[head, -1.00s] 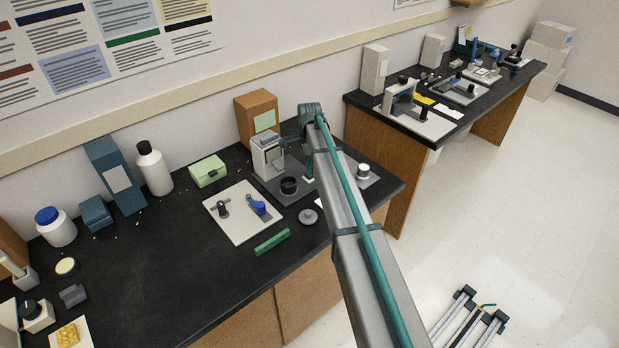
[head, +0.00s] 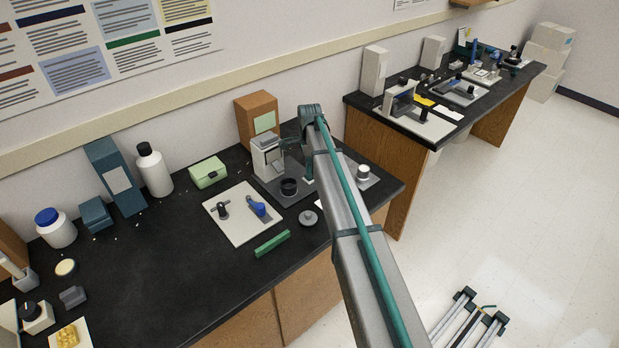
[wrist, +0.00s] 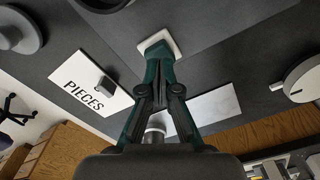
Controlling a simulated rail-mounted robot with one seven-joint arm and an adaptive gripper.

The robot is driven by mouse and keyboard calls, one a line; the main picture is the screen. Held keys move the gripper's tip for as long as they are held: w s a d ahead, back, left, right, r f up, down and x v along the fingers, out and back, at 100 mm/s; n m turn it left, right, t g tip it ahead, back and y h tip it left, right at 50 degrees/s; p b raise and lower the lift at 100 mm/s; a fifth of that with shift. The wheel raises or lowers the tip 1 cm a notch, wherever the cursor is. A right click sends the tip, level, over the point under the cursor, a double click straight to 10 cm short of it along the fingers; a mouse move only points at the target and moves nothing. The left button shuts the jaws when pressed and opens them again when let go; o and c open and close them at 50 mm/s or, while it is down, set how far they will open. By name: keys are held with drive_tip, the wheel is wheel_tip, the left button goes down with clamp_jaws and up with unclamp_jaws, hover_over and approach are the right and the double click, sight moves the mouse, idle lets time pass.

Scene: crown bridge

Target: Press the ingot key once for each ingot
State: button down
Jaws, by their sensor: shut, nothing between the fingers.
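My gripper (wrist: 158,58) is shut and empty, pointing down at a small pale square pad (wrist: 172,36) in the wrist view. The fingertips overlap the pad's near edge; I cannot tell whether they touch it. In the head view my arm hides most of the gripper, and a pale spot (head: 308,180) shows beside it. A white card marked PIECES (wrist: 88,84) lies left of the fingers, with a small dark block (wrist: 105,86) on it. No key is legibly marked as the ingot key, and I cannot make out individual ingots.
A white device (head: 266,157) and a black round cup (head: 289,186) stand left of my arm. A white plate (head: 236,232) with tools, a grey disc (head: 308,218) and a green bar (head: 272,243) lie nearer.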

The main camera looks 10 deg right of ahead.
sight(310, 175)
drive_tip(key=shift+f+b, duration=0.4)
drive_tip(key=shift+f, duration=0.7)
idle(0.7)
drive_tip(key=shift+r+p, duration=1.7)
drive_tip(key=shift+r, duration=1.85)
